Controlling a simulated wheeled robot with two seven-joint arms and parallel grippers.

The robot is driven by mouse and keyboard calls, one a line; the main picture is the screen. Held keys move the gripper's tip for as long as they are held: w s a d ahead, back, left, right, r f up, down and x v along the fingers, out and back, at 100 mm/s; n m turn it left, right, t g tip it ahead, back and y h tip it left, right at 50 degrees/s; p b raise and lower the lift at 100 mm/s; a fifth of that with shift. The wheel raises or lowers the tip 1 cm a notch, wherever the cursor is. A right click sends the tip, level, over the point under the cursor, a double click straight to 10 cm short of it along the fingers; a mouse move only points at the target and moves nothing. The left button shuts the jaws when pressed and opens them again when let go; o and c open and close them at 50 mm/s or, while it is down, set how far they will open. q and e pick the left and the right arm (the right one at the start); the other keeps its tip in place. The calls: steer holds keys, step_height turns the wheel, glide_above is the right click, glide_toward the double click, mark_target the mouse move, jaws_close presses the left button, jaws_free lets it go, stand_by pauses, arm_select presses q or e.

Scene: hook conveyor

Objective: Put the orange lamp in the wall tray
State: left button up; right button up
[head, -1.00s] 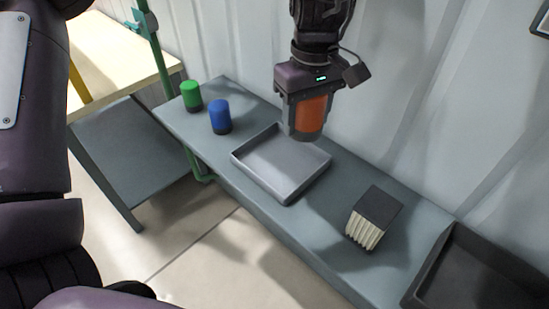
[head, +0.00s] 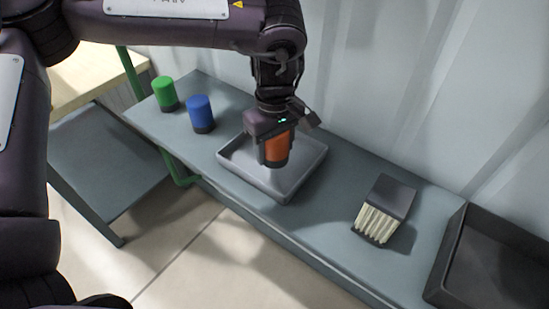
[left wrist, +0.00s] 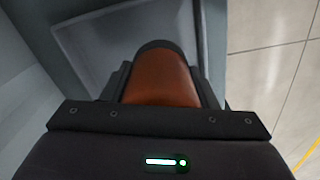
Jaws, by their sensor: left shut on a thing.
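The orange lamp (head: 277,149) is a short orange cylinder with a dark end pointing down. My left gripper (head: 275,158) is shut on it and holds it upright over the grey wall tray (head: 290,187). The lamp's lower end appears to be within the outline of the tray; whether it touches the tray floor I cannot tell. In the left wrist view the lamp (left wrist: 160,78) sits between the fingers, with the tray (left wrist: 108,38) beyond it. My right gripper is not in view.
A green lamp (head: 165,93) and a blue lamp (head: 201,113) stand on the shelf (head: 328,225) left of the tray. A brush-like block with pale bristles (head: 385,209) lies to the right. A dark bin (head: 500,262) is at the far right. A corrugated wall stands behind.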

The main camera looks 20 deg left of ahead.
mark_target(275, 171)
arm_select(q)
steer(key=shift+d+f, duration=0.1)
steer(key=shift+f, duration=0.15)
step_height(275, 171, down, 3)
steer(key=shift+f+p, duration=0.2)
steer(key=shift+p, duration=0.1)
steer(key=shift+f, duration=0.35)
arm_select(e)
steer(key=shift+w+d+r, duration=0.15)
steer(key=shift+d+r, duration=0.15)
arm_select(q)
steer(key=shift+f, duration=0.15)
steer(key=o, duration=1)
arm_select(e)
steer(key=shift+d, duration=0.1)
